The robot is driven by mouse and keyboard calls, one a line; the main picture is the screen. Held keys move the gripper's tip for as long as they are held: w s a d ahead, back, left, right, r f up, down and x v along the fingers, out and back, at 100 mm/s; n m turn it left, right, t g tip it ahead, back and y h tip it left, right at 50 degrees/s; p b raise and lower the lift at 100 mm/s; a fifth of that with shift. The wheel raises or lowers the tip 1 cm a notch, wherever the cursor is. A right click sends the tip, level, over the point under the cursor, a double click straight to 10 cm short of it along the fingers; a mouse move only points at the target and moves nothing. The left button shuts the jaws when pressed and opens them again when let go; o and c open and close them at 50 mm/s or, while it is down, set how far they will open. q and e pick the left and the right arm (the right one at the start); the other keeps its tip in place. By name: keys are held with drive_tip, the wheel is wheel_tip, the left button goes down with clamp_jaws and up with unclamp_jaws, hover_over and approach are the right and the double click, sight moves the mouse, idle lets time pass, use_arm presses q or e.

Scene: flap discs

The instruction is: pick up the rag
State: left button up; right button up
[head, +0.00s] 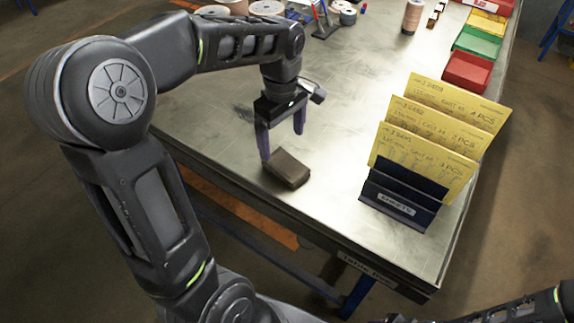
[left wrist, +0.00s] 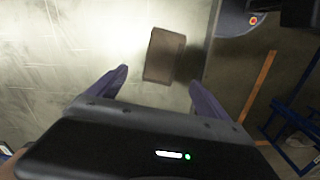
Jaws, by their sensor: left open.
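The rag (head: 288,169) looks like a folded brown block lying on the metal table near its left front edge in the head view. In the left wrist view the rag (left wrist: 164,55) lies ahead of the fingertips, between their lines. My left gripper (head: 282,144) points down just behind and above the rag, its purple fingers apart with nothing between them. The left gripper also shows in the left wrist view (left wrist: 160,82), open and empty. In the head view one fingertip comes close to the rag; I cannot tell whether it touches. My right gripper is not in view.
A dark card holder (head: 402,196) with yellow cards (head: 445,125) stands right of the rag. Red, green and yellow bins (head: 467,71) line the back right edge. Spools and discs (head: 268,8) sit at the back. The table between rag and holder is clear.

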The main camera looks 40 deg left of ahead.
sight(282, 161)
use_arm(q)
drive_tip(key=shift+f, duration=1)
wheel_tip(282, 161, down, 5)
drive_tip(key=shift+s+f+p, duration=0.1)
drive_tip(key=shift+f+p, duration=0.05)
drive_tip(key=shift+p, duration=0.5)
drive_tip(key=shift+c, duration=0.2)
drive_tip(key=c, duration=1.4)
wheel_tip(282, 161, up, 10)
drive_tip(key=shift+r+b, duration=0.1)
drive_tip(key=shift+b, duration=0.4)
